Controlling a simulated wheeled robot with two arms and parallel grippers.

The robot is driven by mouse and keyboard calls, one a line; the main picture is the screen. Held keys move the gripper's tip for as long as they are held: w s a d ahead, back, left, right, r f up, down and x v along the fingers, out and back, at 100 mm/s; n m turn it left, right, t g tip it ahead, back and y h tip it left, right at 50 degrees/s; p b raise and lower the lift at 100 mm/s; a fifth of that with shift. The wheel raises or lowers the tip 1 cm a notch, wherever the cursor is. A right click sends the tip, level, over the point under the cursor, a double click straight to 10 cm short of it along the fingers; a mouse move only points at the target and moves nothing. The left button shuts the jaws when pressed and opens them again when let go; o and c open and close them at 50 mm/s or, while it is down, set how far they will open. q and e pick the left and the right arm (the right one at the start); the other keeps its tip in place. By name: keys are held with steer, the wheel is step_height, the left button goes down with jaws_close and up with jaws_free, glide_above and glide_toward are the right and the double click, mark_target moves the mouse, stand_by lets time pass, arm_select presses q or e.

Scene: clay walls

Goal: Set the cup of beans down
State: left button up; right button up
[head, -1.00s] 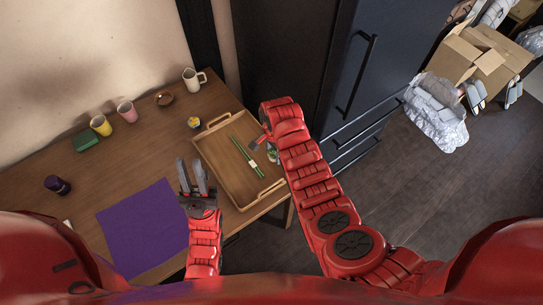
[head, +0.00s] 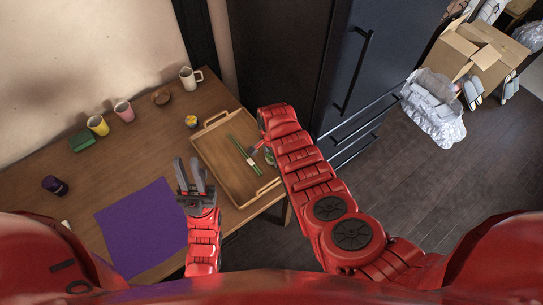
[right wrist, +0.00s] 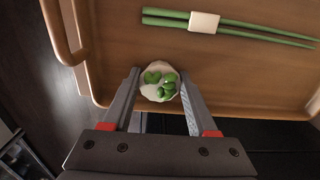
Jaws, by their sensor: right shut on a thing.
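The cup of beans (right wrist: 150,91) is small and white, with green beans in it. In the right wrist view it sits between the two fingers of my right gripper (right wrist: 160,80), which is shut on it. In the head view the cup is largely hidden by my right arm, at the right side of the wooden tray (head: 212,165). The cup appears over the tray's inside near one edge; I cannot tell whether it touches the tray floor. My left gripper (head: 191,172) is open and empty, over the table left of the tray.
Green chopsticks (head: 240,150) with a white band lie in the tray. On the table (head: 150,155) are a purple mat (head: 140,225), a white mug (head: 188,78), a brown bowl (head: 161,97), pink and yellow cups, a green box and a dark jar. A dark fridge (head: 350,60) stands right.

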steer(key=o, duration=1.3)
steer(key=shift+f, duration=0.15)
